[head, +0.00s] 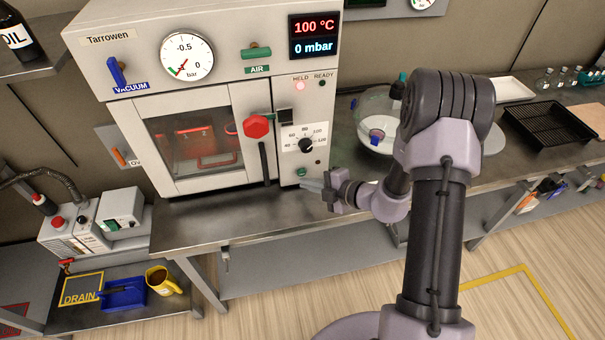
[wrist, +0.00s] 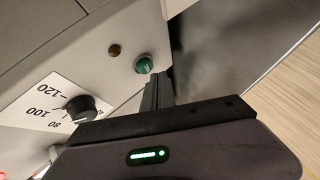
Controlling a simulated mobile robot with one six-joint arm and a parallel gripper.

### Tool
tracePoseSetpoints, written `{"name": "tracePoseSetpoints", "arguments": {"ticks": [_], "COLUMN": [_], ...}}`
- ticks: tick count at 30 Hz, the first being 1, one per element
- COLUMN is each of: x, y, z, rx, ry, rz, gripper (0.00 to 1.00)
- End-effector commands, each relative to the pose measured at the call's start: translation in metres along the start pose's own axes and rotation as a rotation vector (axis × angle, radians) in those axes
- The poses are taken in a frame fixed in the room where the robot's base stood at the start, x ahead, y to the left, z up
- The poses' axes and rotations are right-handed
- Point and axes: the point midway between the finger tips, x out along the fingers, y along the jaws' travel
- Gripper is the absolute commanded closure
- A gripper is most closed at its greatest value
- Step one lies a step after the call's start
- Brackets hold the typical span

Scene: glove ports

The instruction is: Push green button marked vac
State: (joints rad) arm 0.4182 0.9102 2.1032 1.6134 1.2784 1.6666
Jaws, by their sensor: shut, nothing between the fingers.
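A small round green button (head: 301,172) sits low on the right front panel of the vacuum oven (head: 215,190), below the temperature dial. In the wrist view the green button (wrist: 144,65) stands out from the panel beside a small brown round part (wrist: 115,50). Any "vac" marking is too small or hidden to read. My gripper (head: 306,184) is shut and empty, its fingertips just below and close to the button. In the wrist view my gripper fingers (wrist: 158,88) are together, their tips by the button's edge; I cannot tell whether they touch it.
The black temperature dial (head: 306,145) and the red-handled door latch (head: 257,126) are close by. A glass vessel (head: 377,138) stands on the bench right of the oven, and a black tray (head: 553,125) lies farther right. The bench edge runs below my gripper.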

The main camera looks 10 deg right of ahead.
Motion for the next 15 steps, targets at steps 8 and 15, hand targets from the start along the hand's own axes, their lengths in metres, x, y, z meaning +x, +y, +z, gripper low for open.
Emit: {"name": "tracePoseSetpoints", "arguments": {"ticks": [8, 15], "x": [-0.013, -0.036], "y": [-0.009, -0.026], "z": [-0.009, -0.025], "rx": [0.003, 0.002], "ry": [0.000, -0.001], "rz": [-0.001, -0.001], "gripper": [1.00, 1.00]}}
